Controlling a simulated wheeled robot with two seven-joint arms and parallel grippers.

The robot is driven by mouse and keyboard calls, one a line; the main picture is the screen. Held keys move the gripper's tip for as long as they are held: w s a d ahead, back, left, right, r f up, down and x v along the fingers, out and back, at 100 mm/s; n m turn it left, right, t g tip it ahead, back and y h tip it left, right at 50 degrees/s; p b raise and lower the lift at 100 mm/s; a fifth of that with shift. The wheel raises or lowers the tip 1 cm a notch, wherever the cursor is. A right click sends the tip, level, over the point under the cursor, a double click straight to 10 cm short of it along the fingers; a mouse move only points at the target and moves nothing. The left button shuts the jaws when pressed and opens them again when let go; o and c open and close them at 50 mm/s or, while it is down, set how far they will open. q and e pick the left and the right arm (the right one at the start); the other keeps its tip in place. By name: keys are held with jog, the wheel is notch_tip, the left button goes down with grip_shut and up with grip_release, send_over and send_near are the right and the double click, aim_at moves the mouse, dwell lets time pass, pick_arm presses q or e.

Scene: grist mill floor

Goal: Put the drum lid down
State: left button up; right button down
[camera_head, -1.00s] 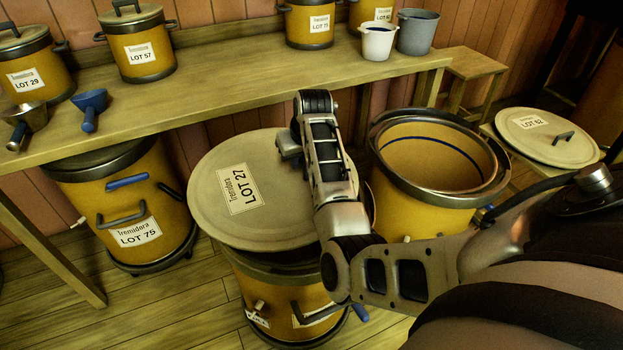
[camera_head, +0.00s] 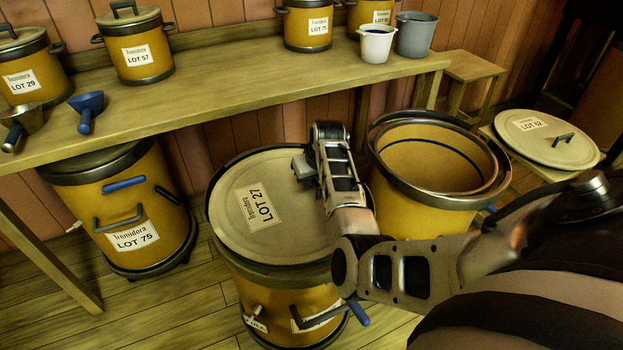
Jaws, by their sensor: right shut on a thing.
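The drum lid (camera_head: 243,226) is a round cream disc with a LOT 27 label. It lies level over the mouth of a yellow drum (camera_head: 285,291) in the middle of the view, and its edge appears to sit within the drum's dark rim. My right gripper (camera_head: 303,170) is at the lid's far right part, shut on its handle, which the gripper mostly hides. My right arm comes in from the right and covers the lid's right side. My left gripper is out of view.
An open yellow drum (camera_head: 478,197) stands close on the right. A LOT 62 lid (camera_head: 545,137) lies on a low stand farther right.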

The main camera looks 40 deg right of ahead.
jog(key=shift+f, duration=0.15)
jog(key=c, duration=1.9)
grip_release()
jog(key=shift+f, duration=0.2)
jog(key=o, duration=0.4)
